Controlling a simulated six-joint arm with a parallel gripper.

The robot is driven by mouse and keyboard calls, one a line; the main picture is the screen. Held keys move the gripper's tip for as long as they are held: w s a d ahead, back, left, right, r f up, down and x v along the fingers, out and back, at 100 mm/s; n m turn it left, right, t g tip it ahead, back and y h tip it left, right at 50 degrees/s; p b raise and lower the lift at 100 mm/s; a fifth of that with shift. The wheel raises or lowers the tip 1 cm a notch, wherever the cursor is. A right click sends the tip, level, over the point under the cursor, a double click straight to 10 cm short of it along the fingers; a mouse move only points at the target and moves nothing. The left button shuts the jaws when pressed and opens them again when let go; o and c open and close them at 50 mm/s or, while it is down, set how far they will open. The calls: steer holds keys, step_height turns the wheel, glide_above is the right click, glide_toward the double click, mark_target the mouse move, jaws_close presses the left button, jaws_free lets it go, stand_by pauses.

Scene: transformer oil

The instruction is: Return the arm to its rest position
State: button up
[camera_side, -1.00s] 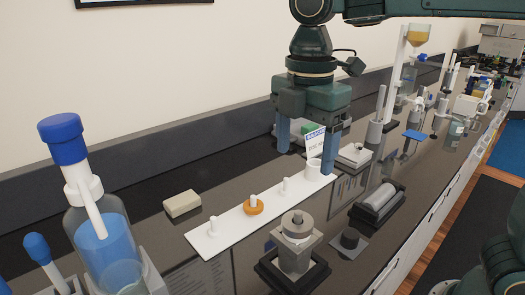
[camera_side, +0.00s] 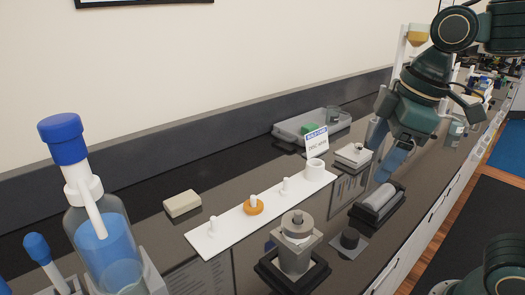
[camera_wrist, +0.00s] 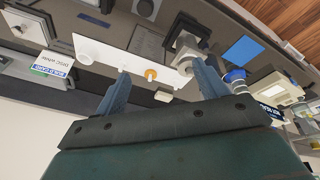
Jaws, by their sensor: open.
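My gripper (camera_side: 385,150) is up at the right in the side view, tilted, above the dark bench near the cylinder in its cradle. Its two blue fingers are apart with nothing between them. In the wrist view my gripper (camera_wrist: 163,85) shows both fingers spread and empty, with the bench beyond them. The arm reaches in from the upper right of the side view. Part of the bench behind the arm is hidden.
A white strip (camera_side: 230,220) with pegs and an orange ring (camera_side: 254,206) lies mid-bench. A grey block device (camera_side: 296,250), a cylinder in a black cradle (camera_side: 377,203), a tray (camera_side: 290,131) and a blue-capped bottle (camera_side: 105,240) stand around it.

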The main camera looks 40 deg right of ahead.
steer(key=s+d+f+m+t, duration=0.2)
steer(key=s+d+f+m, duration=0.2)
steer(key=s+m, duration=0.2)
steer(key=shift+d+f+m+h, duration=0.2)
steer(key=shift+m+h, duration=0.1)
steer(key=shift+m, duration=0.4)
stand_by(0.4)
